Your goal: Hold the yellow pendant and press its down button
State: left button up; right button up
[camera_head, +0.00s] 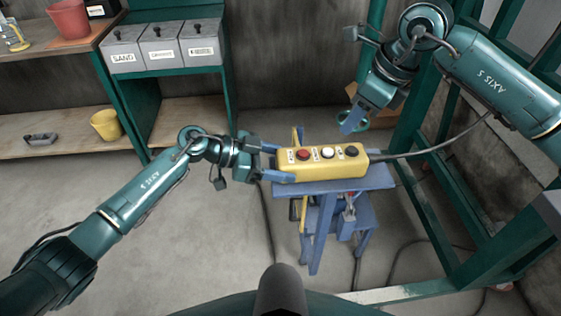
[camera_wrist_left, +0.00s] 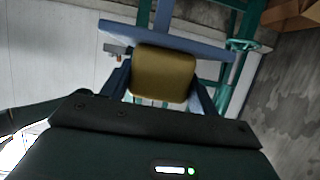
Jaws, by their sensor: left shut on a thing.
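The yellow pendant (camera_head: 316,167) is a long box with a red, a white and a black button along its top, and a cable leaves its right end. It is level, at or just above a blue stand (camera_head: 375,182). My left gripper (camera_head: 276,163) is shut on the pendant's left end. In the left wrist view the pendant's end (camera_wrist_left: 164,73) sits between the two fingers (camera_wrist_left: 163,90). My right gripper (camera_head: 352,122) is above and behind the pendant's right end, apart from the buttons. Its finger opening is not clear.
A green frame (camera_head: 437,215) stands at the right. At the left are shelves with grey bins (camera_head: 160,53), a red pot (camera_head: 69,19) and a yellow bucket (camera_head: 107,125). Cables lie on the floor. The floor at the front left is clear.

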grip_shut()
dwell(1.5)
